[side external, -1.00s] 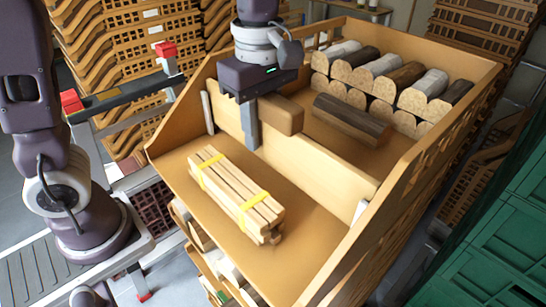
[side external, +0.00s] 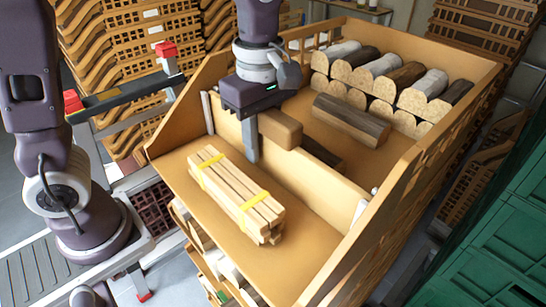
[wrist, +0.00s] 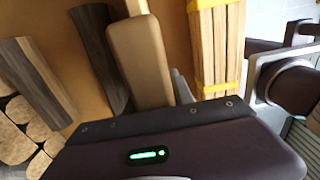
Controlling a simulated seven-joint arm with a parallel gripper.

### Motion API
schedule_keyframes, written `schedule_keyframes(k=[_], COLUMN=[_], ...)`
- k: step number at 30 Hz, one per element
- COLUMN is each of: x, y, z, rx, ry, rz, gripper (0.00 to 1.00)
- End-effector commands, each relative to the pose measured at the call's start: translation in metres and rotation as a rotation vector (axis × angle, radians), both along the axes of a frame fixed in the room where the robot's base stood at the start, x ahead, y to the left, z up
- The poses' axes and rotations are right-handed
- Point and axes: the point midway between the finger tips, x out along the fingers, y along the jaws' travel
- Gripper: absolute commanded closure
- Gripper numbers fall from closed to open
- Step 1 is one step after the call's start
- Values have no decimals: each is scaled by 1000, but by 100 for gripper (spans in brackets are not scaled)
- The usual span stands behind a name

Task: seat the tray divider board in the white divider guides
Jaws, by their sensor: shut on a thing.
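The tray divider board (side external: 312,172) is a tan upright panel spanning the wooden tray, with a thick tan block (side external: 281,129) at its upper middle. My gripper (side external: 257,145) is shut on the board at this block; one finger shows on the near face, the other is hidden. A white divider guide (side external: 208,112) stands at the board's left end, another (side external: 359,209) at its right end. The board's lower edge is hard to make out, so I cannot tell how deep it sits in the guides. The block (wrist: 138,60) also shows in the wrist view.
A yellow-strapped bundle of wooden strips (side external: 236,195) lies in front of the board. Behind it lie a loose dark log (side external: 350,120), another dark log (side external: 322,152) close to the board, and stacked logs (side external: 390,80). High tray walls (side external: 400,165) flank the space.

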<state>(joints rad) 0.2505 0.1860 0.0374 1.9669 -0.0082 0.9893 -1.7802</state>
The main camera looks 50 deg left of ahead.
Motion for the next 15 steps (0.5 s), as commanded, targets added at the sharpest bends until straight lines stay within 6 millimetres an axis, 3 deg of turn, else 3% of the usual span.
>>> schedule_keyframes(k=[1,2,5,15], x=[0,0,0,1], y=[0,0,0,0], z=[0,0,0,4], rx=[-1,0,0,-1], ry=[-1,-1,-1,-3], rz=[0,0,0,0], gripper=[100,67,48,46])
